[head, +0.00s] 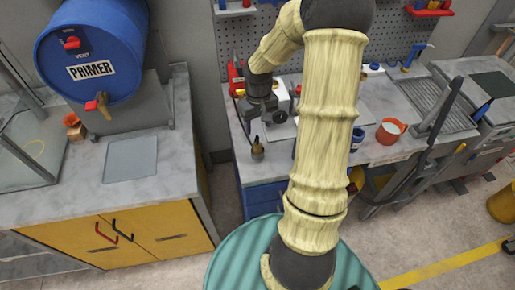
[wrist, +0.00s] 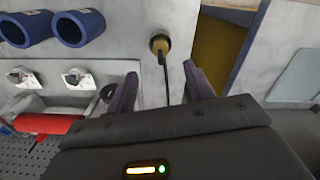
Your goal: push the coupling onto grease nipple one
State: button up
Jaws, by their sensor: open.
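My gripper (head: 254,134) is over the left end of the workbench, pointing down. In the wrist view its two dark fingers (wrist: 161,91) are apart. A small brass-coloured round piece (wrist: 160,45) lies beyond the fingertips, and a thin black stem or hose runs from it towards the gap between them. It also shows in the head view (head: 258,152), just below my gripper. I cannot tell whether this is the coupling. Two white fittings with metal centres (wrist: 76,77) sit left of the fingers; I cannot tell whether either carries grease nipple one.
Two blue cups (wrist: 80,28) stand near the bench's front edge. A red roller-like cylinder (wrist: 48,123) lies by the pegboard. An orange-red bucket (head: 390,131) stands farther right. A floor gap separates the bench from the yellow cabinet (head: 160,232) under the primer drum (head: 95,45).

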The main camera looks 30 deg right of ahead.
send_over(257, 144)
jog(key=f, duration=0.5)
jog(key=shift+s+f, duration=0.35)
jog(key=shift+p, duration=0.3)
jog(key=shift+w+d+f+p, duration=0.15)
jog(key=shift+f+p, duration=0.1)
jog(key=shift+f, duration=0.65)
jog(key=shift+w+a+f+p, duration=0.15)
jog(key=shift+f+p, duration=0.15)
jog(key=shift+f, duration=0.55)
jog(key=shift+w+d+f+p, duration=0.15)
jog(key=shift+f+p, duration=0.1)
jog(key=shift+f, duration=0.65)
jog(key=shift+s, duration=0.25)
jog(key=shift+w, duration=0.1)
jog(key=shift+c, duration=0.4)
jog(key=c, duration=1)
